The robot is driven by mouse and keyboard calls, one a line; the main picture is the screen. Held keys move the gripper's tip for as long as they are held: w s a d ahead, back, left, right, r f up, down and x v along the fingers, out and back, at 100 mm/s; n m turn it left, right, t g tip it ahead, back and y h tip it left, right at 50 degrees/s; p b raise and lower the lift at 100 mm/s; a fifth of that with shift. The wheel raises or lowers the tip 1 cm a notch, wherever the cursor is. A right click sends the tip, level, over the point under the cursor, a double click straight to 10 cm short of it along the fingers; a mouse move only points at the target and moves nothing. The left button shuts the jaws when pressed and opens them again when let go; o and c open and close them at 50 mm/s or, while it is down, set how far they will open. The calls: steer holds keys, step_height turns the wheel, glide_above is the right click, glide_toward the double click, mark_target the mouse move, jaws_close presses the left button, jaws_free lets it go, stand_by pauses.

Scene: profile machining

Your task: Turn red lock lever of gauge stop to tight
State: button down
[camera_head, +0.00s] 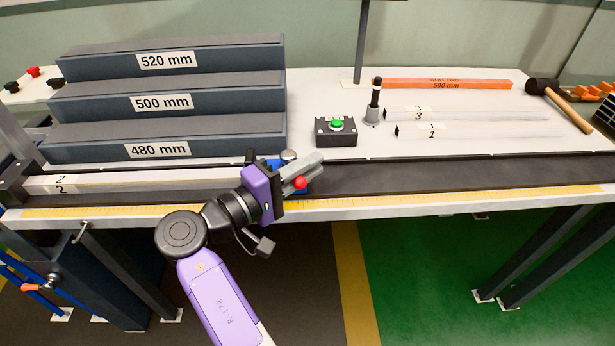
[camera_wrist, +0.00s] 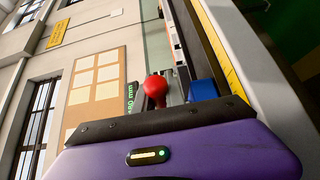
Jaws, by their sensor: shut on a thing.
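The red lock lever (camera_head: 300,183) shows as a round red knob at the front side of my gripper (camera_head: 308,170) in the head view. In the wrist view the red knob (camera_wrist: 156,86) stands just beyond the gripper's dark edge. The blue gauge stop (camera_wrist: 203,89) is right of the knob there; in the head view my gripper covers much of it. My gripper is at the lever, shut on it. The finger contact and the lever's exact angle are partly hidden.
Profile 2 (camera_head: 120,183) lies along the rail left of the stop, behind the yellow scale (camera_head: 450,197). Stepped racks (camera_head: 215,130) stand behind at the left. A green-button box (camera_head: 336,131) stands behind the gripper. The rail to the right (camera_head: 480,173) is clear.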

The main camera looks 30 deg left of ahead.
steer(key=b, duration=0.1)
steer(key=m+h, duration=0.1)
steer(key=g+h+b, duration=0.1)
steer(key=shift+s+a+f+m+b, duration=0.25)
steer(key=shift+s+m+b, duration=0.05)
steer(key=shift+b, duration=0.05)
steer(key=shift+s+r+m+g+h+b, duration=0.1)
steer(key=shift+s+m+g+h+b, duration=0.2)
steer(key=shift+m+g+h+b, duration=0.55)
steer(key=shift+s+r+h, duration=0.1)
steer(key=shift+h, duration=0.25)
steer(key=c, duration=1.4)
jaws_free()
steer(key=shift+v, duration=3.9)
steer(key=shift+a, duration=0.1)
